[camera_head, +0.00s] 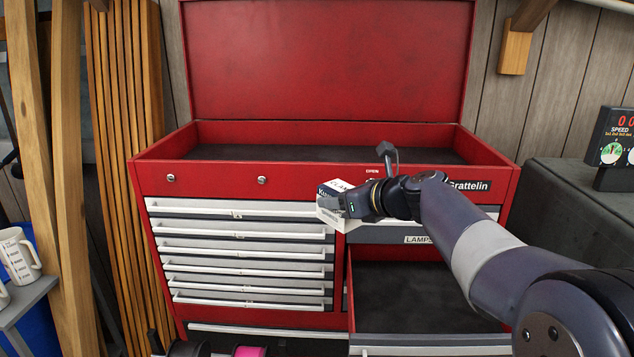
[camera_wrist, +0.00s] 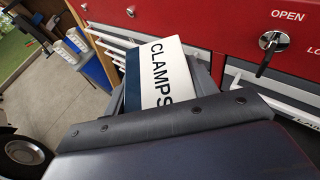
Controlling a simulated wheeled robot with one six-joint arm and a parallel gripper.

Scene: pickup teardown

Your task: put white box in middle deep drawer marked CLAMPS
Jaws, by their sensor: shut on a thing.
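The white box (camera_head: 331,216) is held in my gripper (camera_head: 346,204), in front of the red tool chest, near its middle. In the wrist view the white box (camera_wrist: 160,72) has a dark blue band and the word CLAMPS. My gripper (camera_wrist: 164,92) is shut on it. A deep drawer (camera_head: 432,351) in the right column is pulled open, below and right of the box. Its visible inside is dark and empty. Its own label is not readable. The shut drawer just above it has a label (camera_head: 418,239) reading LAMPS, partly near my arm.
The red tool chest (camera_head: 155,176) has its lid (camera_head: 330,60) up. Several shallow drawers (camera_head: 240,248) on the left are shut. A mug (camera_head: 18,256) stands on a shelf at far left. A dark cabinet (camera_head: 575,210) with a speed display (camera_head: 612,140) is at right.

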